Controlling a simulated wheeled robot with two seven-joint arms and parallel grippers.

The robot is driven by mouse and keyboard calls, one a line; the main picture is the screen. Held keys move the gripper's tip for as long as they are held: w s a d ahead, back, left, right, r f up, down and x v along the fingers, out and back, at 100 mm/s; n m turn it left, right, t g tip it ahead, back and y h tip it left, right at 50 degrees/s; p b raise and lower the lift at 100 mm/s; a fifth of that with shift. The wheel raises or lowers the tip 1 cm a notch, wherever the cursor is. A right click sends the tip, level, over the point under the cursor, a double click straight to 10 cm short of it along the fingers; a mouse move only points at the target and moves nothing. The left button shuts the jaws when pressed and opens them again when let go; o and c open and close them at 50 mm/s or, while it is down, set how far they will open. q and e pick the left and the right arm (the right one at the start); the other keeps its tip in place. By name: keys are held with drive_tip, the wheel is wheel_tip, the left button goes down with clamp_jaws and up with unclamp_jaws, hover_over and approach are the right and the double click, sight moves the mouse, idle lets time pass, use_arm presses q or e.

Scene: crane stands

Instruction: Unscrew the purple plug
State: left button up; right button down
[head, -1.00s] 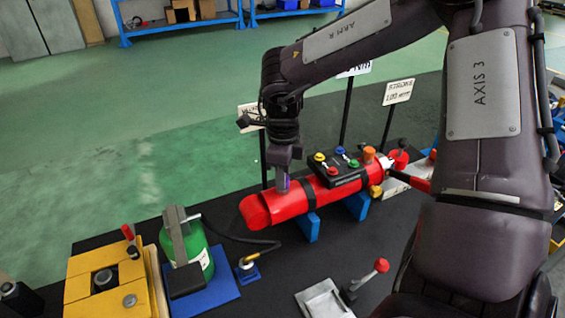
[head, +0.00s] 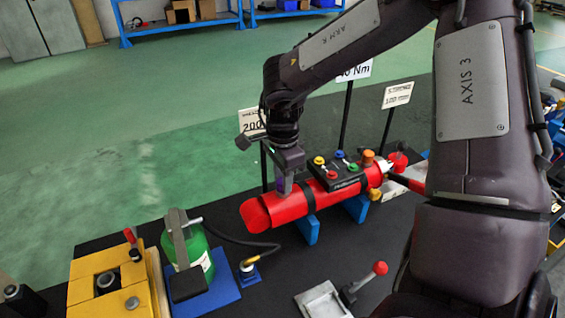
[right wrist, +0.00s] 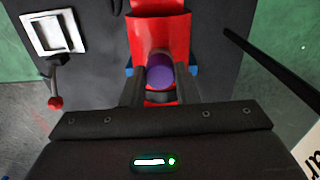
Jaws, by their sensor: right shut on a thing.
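The purple plug (right wrist: 160,72) sits on top of a red cylinder (head: 270,210). In the right wrist view it lies between the two dark fingers of my right gripper (right wrist: 160,85), which is shut on it. In the head view the right gripper (head: 283,185) points straight down onto the cylinder's left part, and the plug is mostly hidden by the fingers. The cylinder lies on blue supports (head: 308,229) and carries a black box (head: 335,173) with coloured buttons. My left gripper is not in view.
A green bottle (head: 197,255) on a blue plate and a yellow block (head: 105,290) stand at the lower left. A metal fixture with a red-knobbed lever (head: 379,268) is in front. Sign posts (head: 345,110) rise behind the cylinder.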

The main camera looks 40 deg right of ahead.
drive_tip(key=shift+w+r+n, duration=0.1)
drive_tip(key=shift+n, duration=1)
drive_tip(key=shift+r+n+p, duration=0.15)
drive_tip(key=shift+n+p, duration=0.45)
drive_tip(key=shift+n, duration=1.9)
drive_tip(key=n+p, duration=0.1)
drive_tip(key=n, duration=0.2)
drive_tip(key=n+p, duration=0.1)
drive_tip(key=p, duration=0.4)
drive_tip(key=n+p, duration=0.1)
drive_tip(key=p, duration=0.4)
drive_tip(key=shift+w+r, duration=0.15)
drive_tip(key=shift+r, duration=0.15)
drive_tip(key=shift+f+p, duration=0.15)
drive_tip(key=shift+p, duration=0.7)
drive_tip(key=shift+f, duration=0.2)
